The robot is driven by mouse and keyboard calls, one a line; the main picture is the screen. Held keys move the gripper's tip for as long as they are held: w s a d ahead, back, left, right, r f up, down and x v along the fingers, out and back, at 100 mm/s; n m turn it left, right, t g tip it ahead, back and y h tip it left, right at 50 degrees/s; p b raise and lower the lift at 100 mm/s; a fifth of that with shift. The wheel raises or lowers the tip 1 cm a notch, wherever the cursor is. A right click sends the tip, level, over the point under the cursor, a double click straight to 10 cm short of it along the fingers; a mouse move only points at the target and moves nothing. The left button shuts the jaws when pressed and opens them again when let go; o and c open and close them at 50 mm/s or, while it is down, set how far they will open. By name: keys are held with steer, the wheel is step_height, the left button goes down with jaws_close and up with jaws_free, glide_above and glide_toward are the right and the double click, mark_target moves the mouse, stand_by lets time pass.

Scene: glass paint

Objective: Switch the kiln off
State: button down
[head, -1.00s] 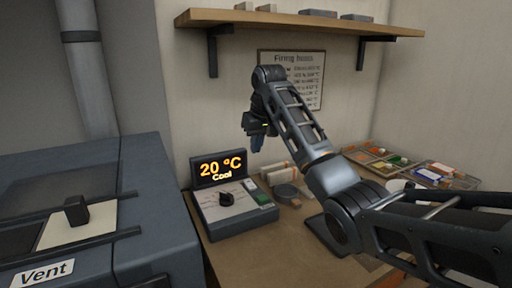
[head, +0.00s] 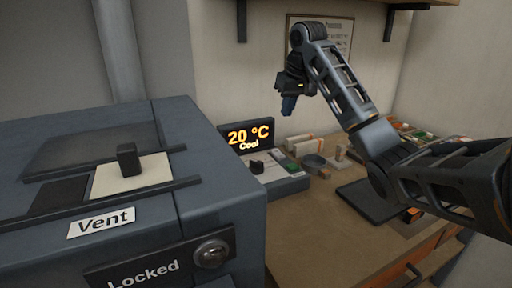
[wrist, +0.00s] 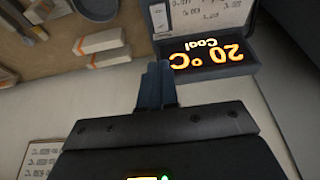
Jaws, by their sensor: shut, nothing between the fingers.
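The kiln body hides part of the control box. My gripper (head: 288,106) is shut and empty, pointing down in the air above and to the right of the display. In the wrist view the shut fingers (wrist: 156,84) are beside the upside-down display (wrist: 208,58).
Trays of coloured pieces (head: 412,134) are at the back right. A shelf (head: 445,2) hangs above. The bench front (head: 320,220) is clear.

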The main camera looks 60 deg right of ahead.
steer(key=shift+a, duration=0.1)
stand_by(0.3)
glide_toward(277, 150)
steer(key=x, duration=0.5)
steer(key=shift+w+b, duration=0.1)
steer(key=shift+b, duration=0.3)
steer(key=shift+w+f, duration=0.15)
steer(key=shift+f, duration=0.6)
